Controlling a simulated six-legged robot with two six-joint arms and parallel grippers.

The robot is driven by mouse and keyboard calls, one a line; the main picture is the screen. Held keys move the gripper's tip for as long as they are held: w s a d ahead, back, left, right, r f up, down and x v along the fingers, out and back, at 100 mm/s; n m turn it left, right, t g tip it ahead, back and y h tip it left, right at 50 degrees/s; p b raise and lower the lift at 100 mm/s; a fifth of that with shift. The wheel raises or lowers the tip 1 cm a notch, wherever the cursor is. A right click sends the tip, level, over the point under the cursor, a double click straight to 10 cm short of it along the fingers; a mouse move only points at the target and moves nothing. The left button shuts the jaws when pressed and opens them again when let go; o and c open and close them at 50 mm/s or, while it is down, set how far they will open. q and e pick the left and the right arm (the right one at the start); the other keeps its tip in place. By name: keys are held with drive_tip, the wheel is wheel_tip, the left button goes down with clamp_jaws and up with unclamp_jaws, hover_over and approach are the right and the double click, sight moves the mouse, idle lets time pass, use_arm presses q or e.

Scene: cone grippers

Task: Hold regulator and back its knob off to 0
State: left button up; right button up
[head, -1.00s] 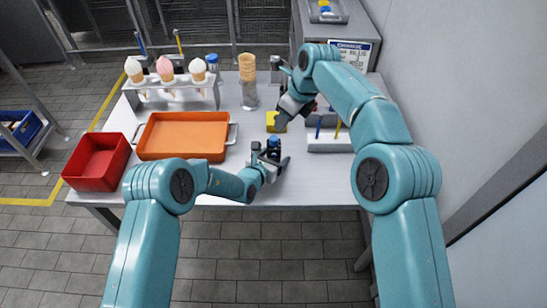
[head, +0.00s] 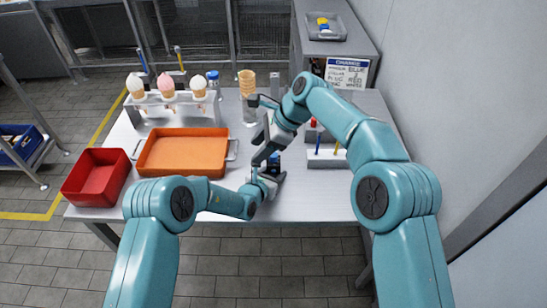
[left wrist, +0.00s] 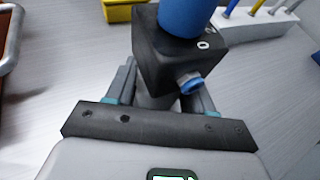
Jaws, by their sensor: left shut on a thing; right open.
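The regulator is a black block (left wrist: 165,58) with a blue knob (left wrist: 187,16) on top and a small blue-ringed fitting on one side, seen in the left wrist view. My left gripper (left wrist: 160,90) is shut on its lower part, and the block stands upright between the fingers. In the head view the regulator (head: 276,164) is near the table's front edge, partly hidden by both grippers. My right gripper (head: 262,158) is open, pointing down at or just above the knob. I cannot tell whether it touches the knob.
An orange tray (head: 150,152) and a red bin (head: 75,190) lie left on the table. A cone rack (head: 158,112) stands behind. A white block with coloured rods (head: 326,160) is close on the right. A yellow object (left wrist: 124,11) lies behind the regulator.

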drive_tip(key=s+a+n+g+y, duration=0.2)
drive_tip(key=s+a+n+y, duration=0.2)
drive_tip(key=s+a+y, duration=0.15)
drive_tip(key=m+t+y, duration=0.2)
drive_tip(key=m+t, duration=1.1)
approach(277, 158)
drive_tip(key=x, duration=1.1)
drive_tip(key=shift+w+a, duration=0.1)
drive_tip(key=shift+w, duration=0.05)
drive_tip(key=c, duration=0.9)
